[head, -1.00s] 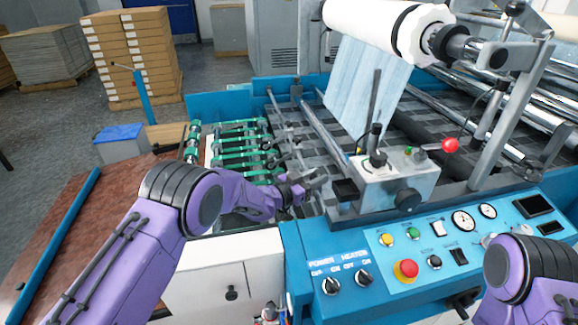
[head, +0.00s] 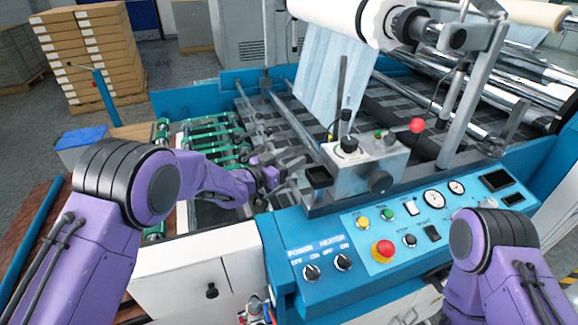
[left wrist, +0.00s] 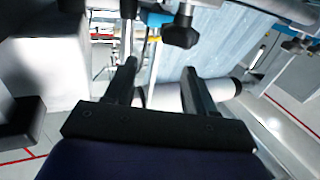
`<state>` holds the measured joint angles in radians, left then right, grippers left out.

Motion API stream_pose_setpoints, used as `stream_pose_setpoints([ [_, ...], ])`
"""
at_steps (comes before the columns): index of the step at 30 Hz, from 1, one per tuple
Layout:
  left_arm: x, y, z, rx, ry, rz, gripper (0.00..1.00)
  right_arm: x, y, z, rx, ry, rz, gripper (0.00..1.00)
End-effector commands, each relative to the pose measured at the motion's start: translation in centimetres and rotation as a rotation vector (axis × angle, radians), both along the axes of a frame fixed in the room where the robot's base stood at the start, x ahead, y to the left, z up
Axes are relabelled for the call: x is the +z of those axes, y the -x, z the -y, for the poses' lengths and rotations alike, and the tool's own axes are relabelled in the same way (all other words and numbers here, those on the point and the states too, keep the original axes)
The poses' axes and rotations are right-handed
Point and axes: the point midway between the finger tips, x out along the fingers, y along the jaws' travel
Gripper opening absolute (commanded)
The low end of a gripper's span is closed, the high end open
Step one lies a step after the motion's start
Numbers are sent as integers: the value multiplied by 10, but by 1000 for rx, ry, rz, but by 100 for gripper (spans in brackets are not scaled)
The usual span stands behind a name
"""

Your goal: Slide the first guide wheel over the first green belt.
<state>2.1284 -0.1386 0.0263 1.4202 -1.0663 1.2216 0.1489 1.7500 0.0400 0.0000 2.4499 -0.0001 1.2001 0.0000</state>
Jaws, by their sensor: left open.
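Several green belts (head: 205,140) run across the conveyor at the left of the machine in the head view. Small dark fittings sit on the metal rods beside the belts; I cannot tell which is the first guide wheel. My left gripper (head: 268,176) is just right of the belts' near ends, close to the rods and left of the grey control box. In the left wrist view, the left gripper (left wrist: 160,75) has its two fingers apart, with nothing clearly held between them. The forearm hides part of the near belts. My right arm shows at lower right, its gripper out of view.
The grey control box (head: 360,165) with its black knob stands close to the right of the left gripper. The blue control panel (head: 400,235) spans the front. A large film roll (head: 345,18) hangs above. Stacked boxes (head: 92,55) stand behind.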

Motion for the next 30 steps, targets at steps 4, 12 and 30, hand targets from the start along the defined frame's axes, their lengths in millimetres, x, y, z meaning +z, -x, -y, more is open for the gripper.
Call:
stream_pose_setpoints([
  [4,31,27,2,0,1,4,55,-12,0,0,0,0,0,43],
  [12,67,92,7,1,1,3,55,-31,0,0,0,0,0,43],
  [30,84,127,10,0,1,-1,55,-36,0,0,0,0,0,43],
])
